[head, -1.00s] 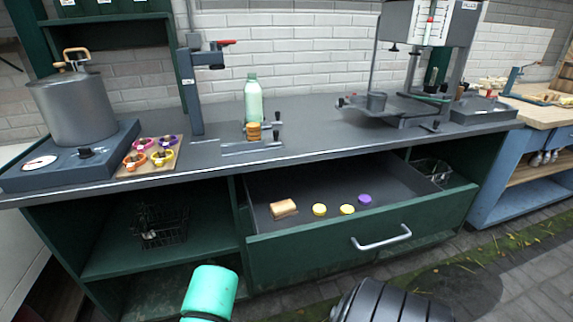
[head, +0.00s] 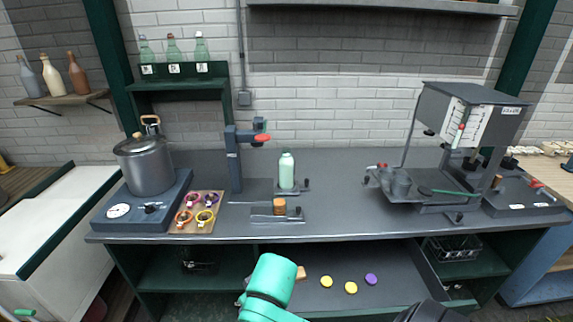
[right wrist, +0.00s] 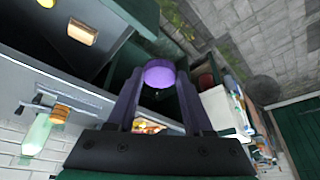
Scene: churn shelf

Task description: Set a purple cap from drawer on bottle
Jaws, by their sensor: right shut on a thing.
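In the right wrist view my right gripper (right wrist: 158,80) is shut on a round purple cap (right wrist: 159,73) at its fingertips. Another purple cap (head: 371,279) lies in the open drawer (head: 395,268), beside two yellow caps (head: 326,281) (head: 351,287) and a tan block (head: 300,273). The pale green bottle (head: 286,170) stands upright on the counter in the head view. It also shows at the lower left of the right wrist view (right wrist: 38,134), apart from the gripper. My left gripper is not in view.
An orange-tan stack (head: 279,206) sits on a low fixture in front of the bottle. A dark press stand (head: 234,160) is left of the bottle, beyond it a board with colored rings (head: 184,224) and a pot (head: 145,165). A scale-like machine (head: 440,180) stands right. Counter between is clear.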

